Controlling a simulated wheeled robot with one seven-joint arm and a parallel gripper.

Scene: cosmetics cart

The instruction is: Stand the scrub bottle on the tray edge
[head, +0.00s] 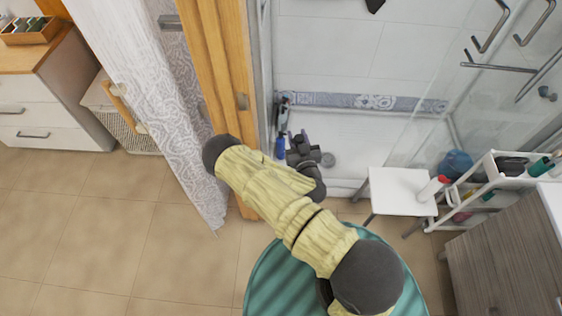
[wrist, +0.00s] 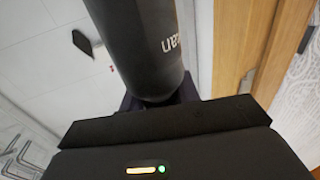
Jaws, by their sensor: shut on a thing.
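My gripper (head: 299,143) is low at the shower entrance, below the bent yellow-sleeved arm. In the wrist view, a dark grey cylinder with white lettering, which I take to be the scrub bottle (wrist: 140,45), runs from the top edge down to the dark fingers (wrist: 155,100). The gripper is shut on it at its rounded end. In the head view the held bottle cannot be told apart from the dark gripper. The white cart's upper tray (head: 489,181), which may be the tray meant, is at the right, well away from my gripper.
A blue bottle (head: 280,148) and other bottles (head: 283,112) are beside my gripper in the shower corner. A white stool (head: 395,188) and a white, red-capped bottle (head: 432,187) are before the cart. A wooden door frame (head: 213,70) and curtain (head: 150,90) are left.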

